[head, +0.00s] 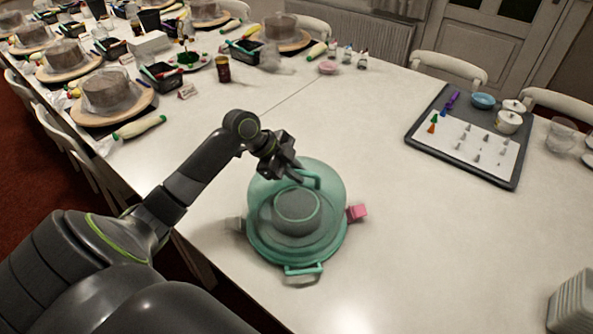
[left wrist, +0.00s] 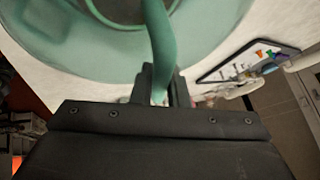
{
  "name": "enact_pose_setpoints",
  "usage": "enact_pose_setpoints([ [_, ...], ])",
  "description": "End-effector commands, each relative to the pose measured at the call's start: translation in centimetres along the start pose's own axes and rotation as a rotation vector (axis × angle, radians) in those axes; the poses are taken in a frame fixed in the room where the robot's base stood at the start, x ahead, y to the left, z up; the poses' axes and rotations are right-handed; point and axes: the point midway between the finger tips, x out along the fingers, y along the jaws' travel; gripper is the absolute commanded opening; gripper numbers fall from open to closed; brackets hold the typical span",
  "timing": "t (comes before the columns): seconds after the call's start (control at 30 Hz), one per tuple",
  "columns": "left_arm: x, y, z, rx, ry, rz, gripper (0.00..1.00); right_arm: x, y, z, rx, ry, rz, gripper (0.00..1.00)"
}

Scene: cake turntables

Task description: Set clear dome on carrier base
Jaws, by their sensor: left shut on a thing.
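The clear green-tinted dome (head: 262,185) is over the teal carrier base (head: 270,257) near the table's middle front. A round grey cake-like shape (head: 297,212) shows through it. My left gripper (head: 297,174) is shut on the dome's teal handle (head: 312,182), which also runs between the fingers (left wrist: 160,85) in the left wrist view. The dome (left wrist: 60,50) fills the upper part there. I cannot tell whether the dome's rim touches the base. My right gripper is out of view.
A dark tray (head: 415,137) with a white sheet and piping tips lies at the back right. Cake turntables (head: 140,103) and tools line the left and far table. A pale ribbed container (head: 574,305) stands at the lower right. The table right of the carrier is clear.

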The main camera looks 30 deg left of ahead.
Motion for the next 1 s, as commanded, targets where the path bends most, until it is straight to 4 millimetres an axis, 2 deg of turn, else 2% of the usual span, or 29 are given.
enact_pose_setpoints([
  [0.93,0.9,0.3,0.6,0.0,0.001,-0.001,0.0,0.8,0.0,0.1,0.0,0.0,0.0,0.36],
  [0.97,0.9,0.3,0.6,0.0,0.001,-0.001,0.15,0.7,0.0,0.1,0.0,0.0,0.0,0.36],
  [1.0,0.9,0.3,0.6,0.0,0.001,-0.001,0.2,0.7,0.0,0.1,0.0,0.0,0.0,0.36],
])
